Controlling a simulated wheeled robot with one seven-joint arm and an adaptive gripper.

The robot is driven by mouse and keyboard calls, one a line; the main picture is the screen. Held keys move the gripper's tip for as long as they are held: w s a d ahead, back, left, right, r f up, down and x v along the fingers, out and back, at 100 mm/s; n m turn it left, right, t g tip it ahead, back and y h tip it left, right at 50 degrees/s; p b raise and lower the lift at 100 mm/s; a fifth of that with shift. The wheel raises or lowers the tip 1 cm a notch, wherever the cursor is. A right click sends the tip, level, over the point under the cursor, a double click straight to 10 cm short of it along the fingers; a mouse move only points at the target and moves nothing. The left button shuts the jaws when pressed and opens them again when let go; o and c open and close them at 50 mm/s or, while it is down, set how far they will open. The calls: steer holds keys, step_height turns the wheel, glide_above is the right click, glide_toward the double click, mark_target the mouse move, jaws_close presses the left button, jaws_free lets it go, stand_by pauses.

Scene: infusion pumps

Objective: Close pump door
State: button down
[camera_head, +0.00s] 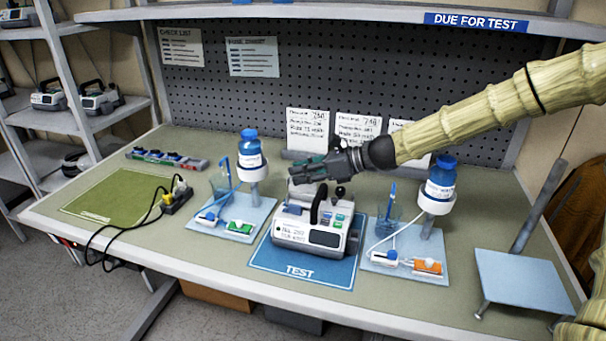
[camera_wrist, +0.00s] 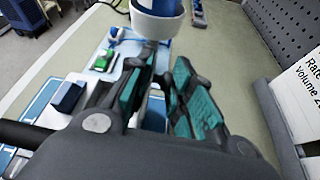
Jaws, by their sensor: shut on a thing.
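The grey-and-white infusion pump (camera_head: 308,236) stands on the blue TEST mat (camera_head: 300,266) in the middle of the bench. It has a black handle, small coloured buttons and a dark screen. Its pale door (camera_head: 300,190) stands raised at the rear of the pump, partly hidden by my gripper (camera_head: 306,171). My gripper reaches in from the right, above the back of the pump. In the wrist view, my gripper's green-padded fingers (camera_wrist: 165,80) are close together with a narrow edge between them. The exact grip on the door is mostly hidden.
Blue-capped bottles on stands flank the pump, at left (camera_head: 250,155) and right (camera_head: 440,180), each with a cup and tubing. A tilted pale plate (camera_head: 520,278) stands right.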

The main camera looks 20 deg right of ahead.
steer(key=c, duration=1.3)
jaws_free()
steer(key=shift+c, duration=0.2)
step_height(320, 180, up, 10)
